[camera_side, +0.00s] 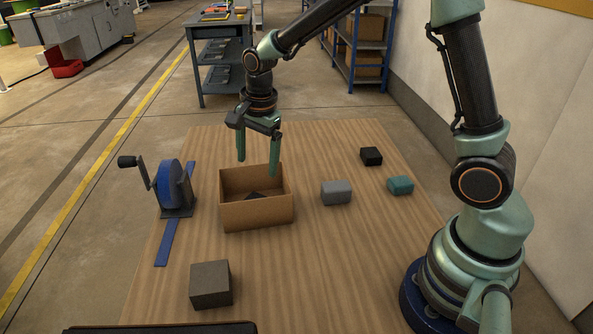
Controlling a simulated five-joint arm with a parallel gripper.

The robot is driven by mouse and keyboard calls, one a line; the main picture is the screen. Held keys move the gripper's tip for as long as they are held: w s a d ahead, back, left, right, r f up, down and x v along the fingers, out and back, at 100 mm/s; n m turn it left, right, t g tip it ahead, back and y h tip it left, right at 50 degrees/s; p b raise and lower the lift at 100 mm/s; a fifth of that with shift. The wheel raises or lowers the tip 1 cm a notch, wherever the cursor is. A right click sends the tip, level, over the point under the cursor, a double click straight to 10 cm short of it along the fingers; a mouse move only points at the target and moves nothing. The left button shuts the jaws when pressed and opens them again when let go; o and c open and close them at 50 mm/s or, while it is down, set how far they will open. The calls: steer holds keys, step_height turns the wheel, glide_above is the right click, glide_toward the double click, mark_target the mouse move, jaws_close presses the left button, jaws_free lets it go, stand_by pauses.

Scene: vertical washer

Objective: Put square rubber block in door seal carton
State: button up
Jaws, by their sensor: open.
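The open-topped cardboard carton (257,215) stands on the wooden table, left of centre. A dark thing (256,196) lies inside it, mostly hidden by the front wall; it looks like a dark block with a corner up, but I cannot tell its full shape. My gripper (257,168) is open, pointing down over the carton's back part, with nothing between its fingers. A small black block (371,156) lies on the table to the right at the back. I cannot tell for sure which of the dark pieces is the square rubber block.
A grey block (336,192) and a teal block (400,185) lie right of the carton. A larger dark grey block (211,285) is at the front left. A blue wheel with a crank (174,187) stands left of the carton. The table's front middle is clear.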

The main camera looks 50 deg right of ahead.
steer(key=s+d+r+n+t, duration=0.1)
steer(key=s+r+n+t, duration=0.1)
steer(key=s+r+n, duration=0.4)
steer(key=s+d+r+n+t, duration=0.2)
steer(key=s+r+n, duration=0.4)
steer(key=s+n, duration=0.3)
steer(key=shift+s+d+n, duration=0.2)
steer(key=shift+d+n, duration=0.1)
steer(key=shift+n, duration=0.2)
